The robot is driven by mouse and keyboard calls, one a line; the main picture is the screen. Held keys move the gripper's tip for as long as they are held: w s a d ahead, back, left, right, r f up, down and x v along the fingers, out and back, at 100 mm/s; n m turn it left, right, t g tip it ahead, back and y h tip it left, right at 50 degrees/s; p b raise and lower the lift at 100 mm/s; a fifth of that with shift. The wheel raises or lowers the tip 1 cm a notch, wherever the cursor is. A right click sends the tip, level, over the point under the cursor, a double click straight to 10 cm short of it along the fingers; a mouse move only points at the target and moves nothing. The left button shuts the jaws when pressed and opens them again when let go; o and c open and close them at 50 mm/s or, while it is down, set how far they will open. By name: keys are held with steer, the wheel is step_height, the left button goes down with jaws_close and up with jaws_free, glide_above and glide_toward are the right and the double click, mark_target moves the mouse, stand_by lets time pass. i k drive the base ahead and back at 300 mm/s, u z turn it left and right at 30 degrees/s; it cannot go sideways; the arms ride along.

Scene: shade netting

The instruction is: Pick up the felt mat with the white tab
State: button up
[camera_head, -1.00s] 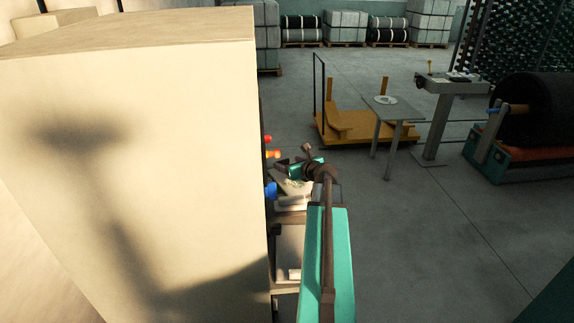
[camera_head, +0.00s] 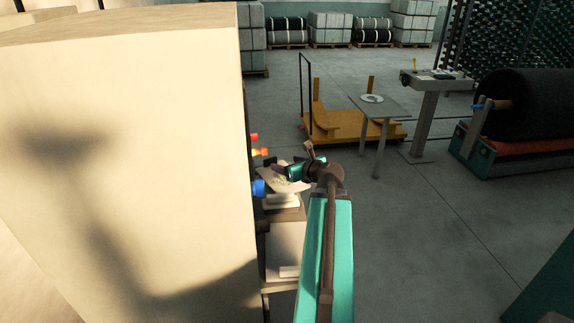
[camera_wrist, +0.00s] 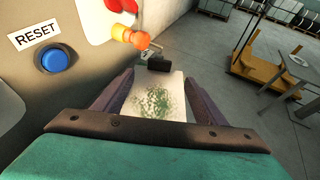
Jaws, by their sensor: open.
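I cannot make out a felt mat with a white tab in either view. My gripper (camera_wrist: 160,88) is open, with its two dark fingers spread at the left and right of the wrist view. Beyond and between them lies a pale sheet or tray (camera_wrist: 172,84) with a green speckled patch; I cannot tell what it is, and it seems to lie below the fingers, not gripped. In the head view my gripper (camera_head: 280,172) is small, beside the right side of a large cream cabinet. A round pale disc (camera_head: 372,98) lies on a small grey table (camera_head: 385,108) further off.
The cabinet (camera_head: 120,150) fills the left. Its side carries a blue button (camera_wrist: 54,60) labelled RESET, and yellow-orange (camera_wrist: 130,38) and red (camera_wrist: 118,6) parts close to my gripper. A yellow cart (camera_head: 345,128) and black roll (camera_head: 525,105) stand further right. Open floor lies between.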

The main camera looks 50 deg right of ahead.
mark_target(285, 242)
steer(key=k, duration=1.5)
